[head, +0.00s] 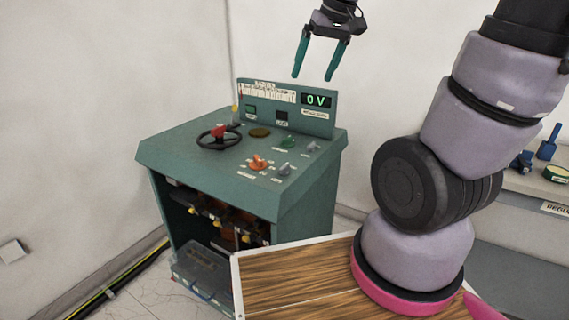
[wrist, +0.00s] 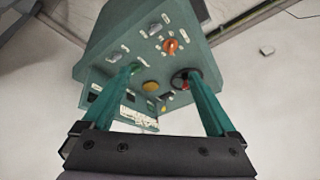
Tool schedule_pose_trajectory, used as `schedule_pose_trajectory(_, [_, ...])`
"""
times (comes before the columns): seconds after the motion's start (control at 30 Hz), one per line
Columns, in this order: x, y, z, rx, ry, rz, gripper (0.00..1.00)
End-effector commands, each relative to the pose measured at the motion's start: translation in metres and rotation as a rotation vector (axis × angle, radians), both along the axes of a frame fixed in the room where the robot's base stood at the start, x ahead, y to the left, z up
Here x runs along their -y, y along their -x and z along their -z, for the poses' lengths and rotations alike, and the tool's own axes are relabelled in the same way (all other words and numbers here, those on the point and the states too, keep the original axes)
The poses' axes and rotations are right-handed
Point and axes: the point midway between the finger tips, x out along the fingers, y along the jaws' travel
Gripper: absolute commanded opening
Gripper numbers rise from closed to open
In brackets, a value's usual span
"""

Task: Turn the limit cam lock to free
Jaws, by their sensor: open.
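The green control console (head: 185,150) stands left of centre in the head view. Its sloped top carries an orange knob (head: 257,162), a green knob (head: 289,142), grey knobs (head: 286,169) and a black handwheel (head: 219,137) with a red part. The labels are too small to read, so I cannot tell which control is the limit cam lock. My gripper (head: 312,78) is open and empty, above the console's back panel and apart from it. In the wrist view the controls, including the orange knob (wrist: 170,46), show around and between the open fingers (wrist: 164,72).
The back panel has a display (head: 317,100) reading 0 V. A wooden-topped surface (head: 300,275) lies in front, beside my arm. A grey bench (head: 530,185) with small items is at the right. A dark case (head: 205,275) sits low by the console.

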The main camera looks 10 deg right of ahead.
Motion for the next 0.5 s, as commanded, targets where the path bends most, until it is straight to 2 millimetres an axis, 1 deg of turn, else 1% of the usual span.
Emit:
schedule_pose_trajectory(0.03, [-0.005, -0.015, 0.016, -0.034, 0.028, -0.061, 0.93])
schedule_pose_trajectory(0.17, [-0.016, -0.048, 0.056, -0.1, 0.105, -0.226, 0.93])
schedule_pose_trajectory(0.2, [-0.019, -0.058, 0.07, -0.121, 0.128, -0.278, 0.93])
schedule_pose_trajectory(0.27, [-0.025, -0.07, 0.092, -0.152, 0.163, -0.357, 0.93])
schedule_pose_trajectory(0.3, [-0.029, -0.078, 0.106, -0.17, 0.185, -0.409, 0.93])
schedule_pose_trajectory(0.4, [-0.036, -0.093, 0.141, -0.214, 0.236, -0.527, 0.93])
schedule_pose_trajectory(0.5, [-0.041, -0.102, 0.169, -0.247, 0.273, -0.617, 0.93])
